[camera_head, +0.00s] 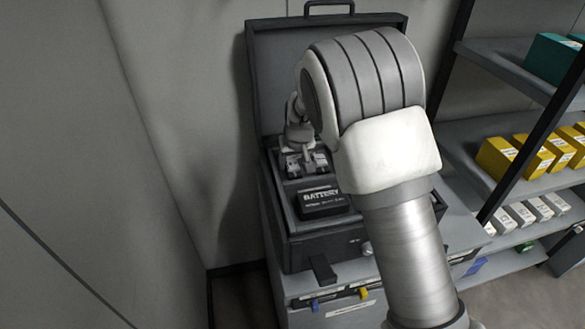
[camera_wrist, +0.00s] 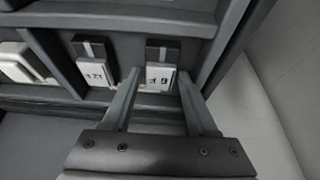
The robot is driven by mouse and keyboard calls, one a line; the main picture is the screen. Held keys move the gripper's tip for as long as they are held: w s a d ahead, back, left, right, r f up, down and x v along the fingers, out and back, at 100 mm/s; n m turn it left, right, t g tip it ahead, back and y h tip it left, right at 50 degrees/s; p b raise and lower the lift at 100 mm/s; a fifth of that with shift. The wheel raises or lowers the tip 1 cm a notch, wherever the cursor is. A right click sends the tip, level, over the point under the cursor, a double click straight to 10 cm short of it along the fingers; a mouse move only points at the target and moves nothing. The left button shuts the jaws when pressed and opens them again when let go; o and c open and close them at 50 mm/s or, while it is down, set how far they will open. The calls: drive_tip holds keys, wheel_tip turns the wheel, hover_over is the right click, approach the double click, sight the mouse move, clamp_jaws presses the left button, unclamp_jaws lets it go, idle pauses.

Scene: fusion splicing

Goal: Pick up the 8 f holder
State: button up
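The 8 f holder (camera_wrist: 160,66) is a small dark and white block, its label upside down in the wrist view. It sits in a compartment of the case, beside a similar holder (camera_wrist: 95,68) that seems to read 12. My gripper (camera_wrist: 160,90) is open, with one finger on each side of the 8 f holder and nothing visibly held. I cannot tell whether the fingers touch it. In the head view my gripper (camera_head: 303,156) points down into the case, and the holders there are small and partly hidden by it.
The open dark case (camera_head: 284,222) stands on a grey cabinet, its lid upright behind. A black battery (camera_head: 320,203) lies in front of the holders. A white part (camera_wrist: 17,62) sits farther left in the wrist view. Shelves with yellow boxes (camera_head: 497,157) stand at right.

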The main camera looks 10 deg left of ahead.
clamp_jaws()
drive_tip(key=shift+r, duration=0.15)
